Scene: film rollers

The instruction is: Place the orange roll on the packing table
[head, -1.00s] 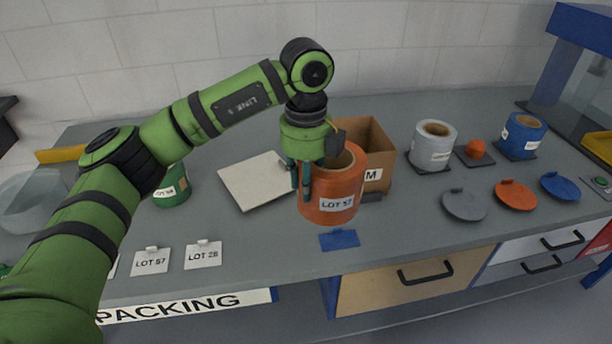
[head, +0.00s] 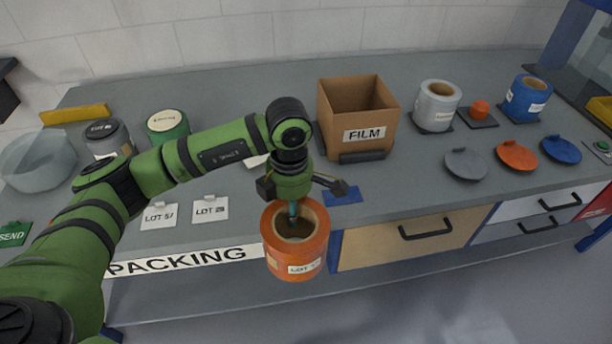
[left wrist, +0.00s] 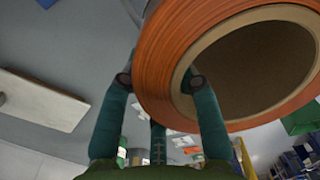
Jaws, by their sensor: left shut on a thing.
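The orange roll (head: 296,262) hangs from my left gripper (head: 292,215) in the head view, in front of the table's front edge near the PACKING sign (head: 180,260). Its hollow core faces up and its lot label is on the lower front. In the left wrist view the orange roll (left wrist: 170,75) is large, with the gripper's fingers (left wrist: 158,80) shut on its wall, one outside and one inside the core. The packing table (head: 240,230) is the grey top behind the roll. My right gripper is not in view.
A FILM box (head: 365,135) stands behind the roll. A blue mat (head: 342,197) lies near the front edge.

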